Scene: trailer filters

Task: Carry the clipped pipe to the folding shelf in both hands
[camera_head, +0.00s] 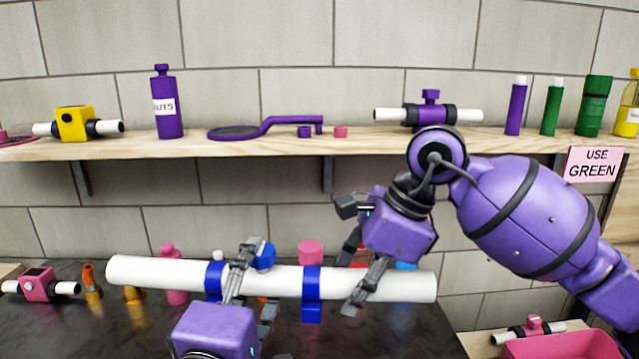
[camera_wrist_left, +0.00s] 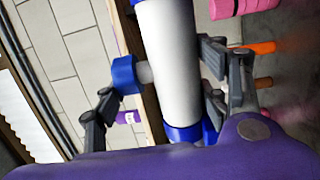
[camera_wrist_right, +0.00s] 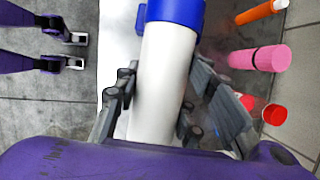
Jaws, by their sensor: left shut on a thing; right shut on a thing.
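The clipped pipe (camera_head: 150,274) is a long white tube with two blue clips, a left clip (camera_head: 214,281) and a right clip (camera_head: 311,284). It is held roughly level above the dark counter, its right end a little lower. My left gripper (camera_head: 240,272) is shut on it just right of the left clip; the pipe also shows between the fingers in the left wrist view (camera_wrist_left: 172,70). My right gripper (camera_head: 368,285) is shut on the white tube right of the right clip, as the right wrist view (camera_wrist_right: 165,85) also shows. I cannot identify the folding shelf for certain.
A wooden wall shelf (camera_head: 290,146) above holds a yellow valve (camera_head: 74,124), a purple bottle (camera_head: 166,105) and a purple valve (camera_head: 430,112). The dark counter (camera_head: 60,315) below holds a pink valve (camera_head: 38,284) and several small items. A pink bin (camera_head: 565,345) is at lower right.

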